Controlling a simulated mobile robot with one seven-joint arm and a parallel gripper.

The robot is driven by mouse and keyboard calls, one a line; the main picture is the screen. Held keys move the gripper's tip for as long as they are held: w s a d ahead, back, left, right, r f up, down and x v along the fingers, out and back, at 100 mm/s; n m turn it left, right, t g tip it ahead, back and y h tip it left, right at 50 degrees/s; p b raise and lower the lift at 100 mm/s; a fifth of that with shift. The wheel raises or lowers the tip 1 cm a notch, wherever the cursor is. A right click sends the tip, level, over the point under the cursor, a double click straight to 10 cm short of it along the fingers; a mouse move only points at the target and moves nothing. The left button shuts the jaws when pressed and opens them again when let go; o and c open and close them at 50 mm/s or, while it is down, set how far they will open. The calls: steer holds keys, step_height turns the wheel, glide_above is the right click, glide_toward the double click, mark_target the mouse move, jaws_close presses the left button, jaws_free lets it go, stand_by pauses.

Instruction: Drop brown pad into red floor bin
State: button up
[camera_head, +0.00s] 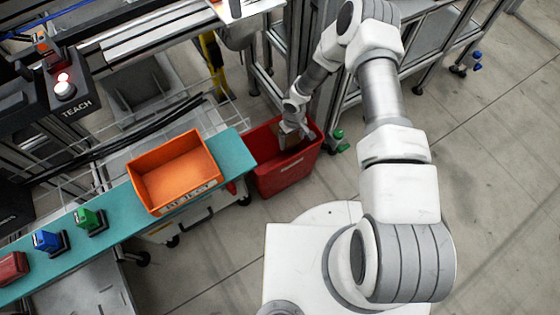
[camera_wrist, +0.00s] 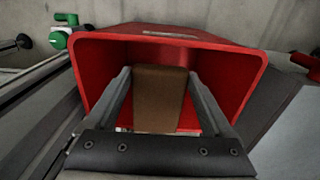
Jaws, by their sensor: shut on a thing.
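The red floor bin (camera_head: 284,178) stands on the floor at the right end of the teal shelf. In the wrist view its red wall (camera_wrist: 235,80) and rim surround the view of my fingers. My gripper (camera_head: 296,133) points down at the bin's opening. It is shut on the brown pad (camera_wrist: 158,98), which sits upright between the two fingers in the wrist view. The pad (camera_head: 288,141) shows only in part in the head view, at the bin's mouth. The pad's lower end and its gap to the bin floor cannot be told.
An orange bin (camera_head: 178,172) sits on the teal shelf (camera_head: 110,225), left of the red bin. Red, blue (camera_head: 47,241) and green (camera_head: 88,219) small items stand on the shelf. Metal frames stand behind and right of the bin. Open floor (camera_head: 470,170) lies to the right.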

steer(key=shift+f+b, duration=0.4)
steer(key=shift+f, duration=0.75)
steer(key=o, duration=1.1)
steer(key=shift+r, duration=0.1)
step_height(320, 180, up, 17)
steer(key=p, duration=0.5)
steer(key=shift+r, duration=0.1)
